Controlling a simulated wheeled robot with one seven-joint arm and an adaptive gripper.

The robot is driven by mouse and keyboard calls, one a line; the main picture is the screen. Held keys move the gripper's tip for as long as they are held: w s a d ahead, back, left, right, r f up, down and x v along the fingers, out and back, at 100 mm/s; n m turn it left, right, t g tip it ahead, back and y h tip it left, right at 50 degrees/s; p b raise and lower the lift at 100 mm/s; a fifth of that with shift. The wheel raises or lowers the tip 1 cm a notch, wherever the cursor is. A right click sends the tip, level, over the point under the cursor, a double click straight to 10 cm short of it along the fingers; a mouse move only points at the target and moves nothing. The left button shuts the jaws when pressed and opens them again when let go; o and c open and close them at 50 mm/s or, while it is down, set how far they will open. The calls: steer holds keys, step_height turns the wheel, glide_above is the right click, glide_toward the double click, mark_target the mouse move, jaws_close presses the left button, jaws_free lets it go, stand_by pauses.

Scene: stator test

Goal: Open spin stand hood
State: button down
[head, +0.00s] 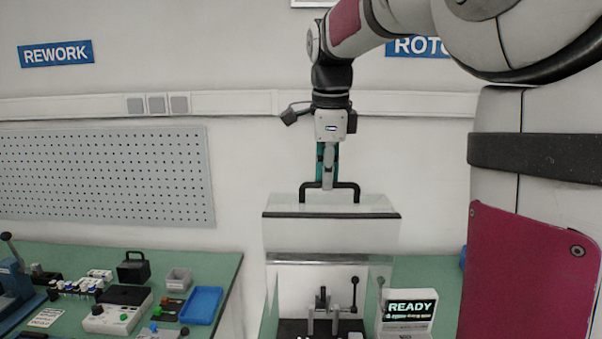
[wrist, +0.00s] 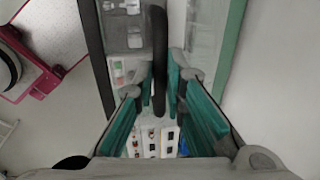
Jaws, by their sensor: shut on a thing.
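The spin stand hood (head: 331,236) is a clear box-like cover with a dark front edge, in the middle of the head view. Its black bar handle (head: 348,192) stands at the top. My gripper (head: 328,184) points down and is shut on the handle. In the wrist view the black handle (wrist: 159,60) runs between the teal fingers of my gripper (wrist: 160,88). The hood looks raised, with an open gap below its dark edge. Below it a fixture with an upright lever (head: 354,292) shows. A display reading READY (head: 409,308) stands at the right.
A green bench (head: 225,275) at the left holds a blue tray (head: 203,305), a grey bin (head: 179,280), a white control box (head: 115,315) and several small parts. A perforated panel (head: 105,175) hangs on the wall behind. The space above the hood beside my arm is clear.

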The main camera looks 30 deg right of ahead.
mark_target(327, 213)
steer(key=s+a+f, duration=0.2)
steer(key=s+f, duration=0.1)
steer(key=s, duration=0.1)
steer(key=shift+a, duration=0.4)
steer(key=c, duration=1.7)
jaws_free()
steer(key=shift+s, duration=0.1)
steer(key=shift+o, duration=0.2)
steer(key=v, duration=1.2)
